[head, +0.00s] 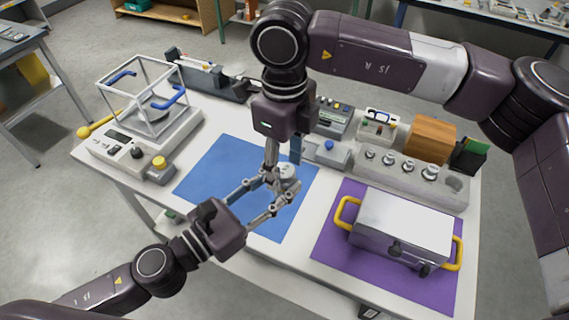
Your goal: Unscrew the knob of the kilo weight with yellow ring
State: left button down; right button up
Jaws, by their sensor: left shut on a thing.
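A silvery weight (289,184) is on the blue mat (222,163), between my two grippers and partly hidden by their fingers. I cannot make out a yellow ring on it. My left gripper (275,188) reaches in from the lower left and is shut on the weight, with a finger on either side. My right gripper (281,169) points down from above, with its fingertips at the top of the weight. The knob is hidden or too small to tell, and I cannot tell whether the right fingers are closed on it.
A grey rack (400,180) holds several silvery weights and has an empty hole at its right end. A metal case (405,222) with yellow handles stands on the purple mat (332,248). A balance with a glass cage (187,135) stands at left. The blue mat's left part is clear.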

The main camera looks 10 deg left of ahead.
jog(key=shift+a+r, duration=0.1)
jog(key=shift+r, duration=2.25)
jog(key=shift+c, duration=0.5)
notch_tip(320, 180, up, 3)
jog(key=m, duration=0.3)
jog(key=shift+f, duration=3.85)
jog(key=c, duration=1.2)
jog(key=n, duration=0.3)
